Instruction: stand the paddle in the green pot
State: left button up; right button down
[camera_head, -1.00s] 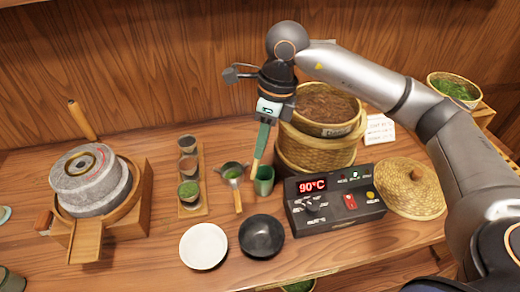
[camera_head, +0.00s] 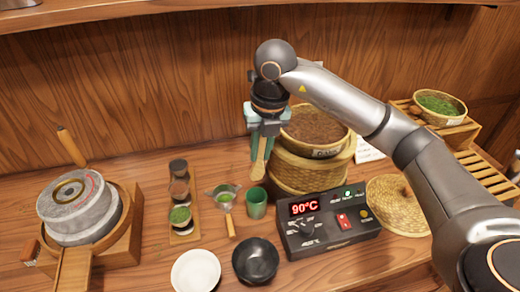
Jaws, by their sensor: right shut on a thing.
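My right gripper (camera_head: 263,148) points down at the back middle of the table, left of the bamboo steamer. It is shut on the wooden paddle (camera_head: 259,163), whose pale rounded end hangs below the fingers. The upper part of the paddle is hidden by the gripper. The green pot (camera_head: 256,208) stands upright on the table just below the paddle's end. In the picture a small gap shows between that end and the pot's rim; I cannot tell their exact depth. My left gripper is not in view.
A bamboo steamer (camera_head: 300,175) stands close right of the gripper. A control box (camera_head: 325,220) reading 90°C is right of the pot. A strainer (camera_head: 224,197) is left, bowls (camera_head: 196,270) (camera_head: 256,260) in front. A stone mill (camera_head: 80,205) stands far left.

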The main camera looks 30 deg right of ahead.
notch_tip(320, 180, down, 10)
jog(key=b, duration=0.7)
jog(key=shift+f+b, duration=0.2)
jog(key=shift+b, duration=0.1)
jog(key=c, duration=0.7)
grip_release()
jog(key=shift+r, duration=0.1)
jog(key=shift+s+d+r+p, duration=0.1)
jog(key=shift+s+r+p, duration=0.15)
jog(key=shift+r, duration=1.8)
jog(key=shift+s+d+r+p, duration=0.1)
jog(key=shift+s+r, duration=0.3)
jog(key=shift+r, duration=1.6)
jog(key=shift+s+d+r+p, duration=0.1)
jog(key=shift+s+r+p, duration=0.15)
jog(key=shift+r, duration=1.8)
